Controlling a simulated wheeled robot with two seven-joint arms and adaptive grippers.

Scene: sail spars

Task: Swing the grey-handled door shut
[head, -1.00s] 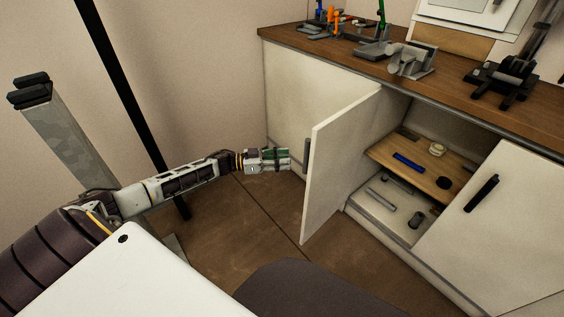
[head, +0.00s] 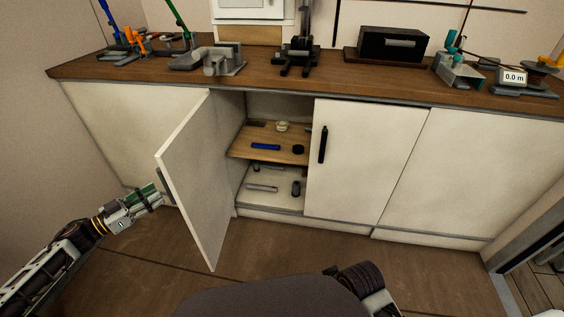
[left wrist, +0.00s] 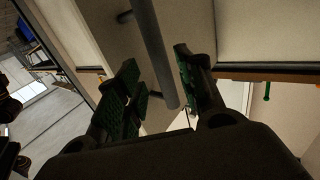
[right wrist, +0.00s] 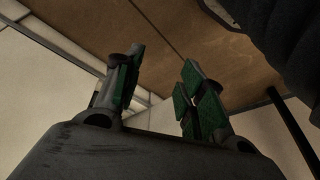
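The open white cabinet door (head: 200,180) stands out from the counter front in the head view. Its grey bar handle (left wrist: 154,50) runs between the spread fingers of my left gripper (left wrist: 160,92) in the left wrist view. The fingers do not look closed on the bar. In the head view my left gripper (head: 150,197) is at the door's outer face, on the left, and the door edge partly hides the handle there. My right gripper (right wrist: 160,90) is open and empty in the right wrist view; its fingers do not show in the head view.
The open cabinet has a wooden shelf (head: 255,153) with a blue bar (head: 265,147) and small parts. A closed door with a black handle (head: 323,145) is beside it. The wooden countertop (head: 265,65) carries several devices. The floor (head: 290,255) before the cabinet is clear.

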